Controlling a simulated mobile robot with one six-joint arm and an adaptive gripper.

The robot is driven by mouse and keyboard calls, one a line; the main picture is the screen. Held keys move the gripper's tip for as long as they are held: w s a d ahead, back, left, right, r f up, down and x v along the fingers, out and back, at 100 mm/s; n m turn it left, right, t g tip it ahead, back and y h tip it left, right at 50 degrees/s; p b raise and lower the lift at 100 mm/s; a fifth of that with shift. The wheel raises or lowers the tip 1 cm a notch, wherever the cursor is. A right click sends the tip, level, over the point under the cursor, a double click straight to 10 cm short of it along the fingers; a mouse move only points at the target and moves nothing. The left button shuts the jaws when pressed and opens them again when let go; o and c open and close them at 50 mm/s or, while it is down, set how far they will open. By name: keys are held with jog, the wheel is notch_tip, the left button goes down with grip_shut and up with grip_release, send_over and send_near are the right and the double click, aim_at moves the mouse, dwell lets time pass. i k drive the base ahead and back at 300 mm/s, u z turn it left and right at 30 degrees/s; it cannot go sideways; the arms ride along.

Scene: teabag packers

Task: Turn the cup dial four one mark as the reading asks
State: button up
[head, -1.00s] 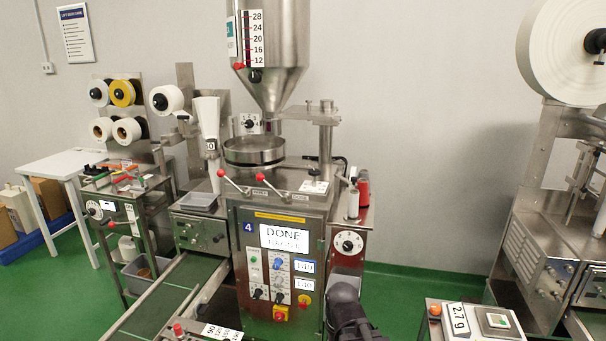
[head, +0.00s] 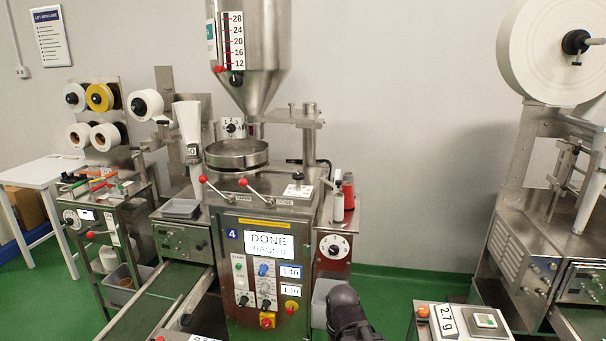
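The packer marked 4 (head: 233,235) stands in the middle, and its screen (head: 267,246) reads DONE above a smaller line I cannot read surely. A round white dial with a black knob (head: 335,247) is on its right side panel. A smaller numbered dial (head: 232,127) sits behind the round pan, below the hopper. No label shows which is the cup dial. A card reading 2.7 g (head: 445,322) stands beside a small scale (head: 484,321) at the lower right. A dark part of my arm rises at the bottom edge, in front of the packer. My gripper is not visible.
A grey bin (head: 325,300) is behind my arm. Red-knobbed levers (head: 203,179) stick out at the packer's front. A conveyor (head: 150,308) runs along the lower left. Another packer (head: 515,245) stands at right. Green floor (head: 385,293) is open between the machines.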

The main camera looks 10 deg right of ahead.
aim_at(298, 176)
jog(key=i, duration=0.85)
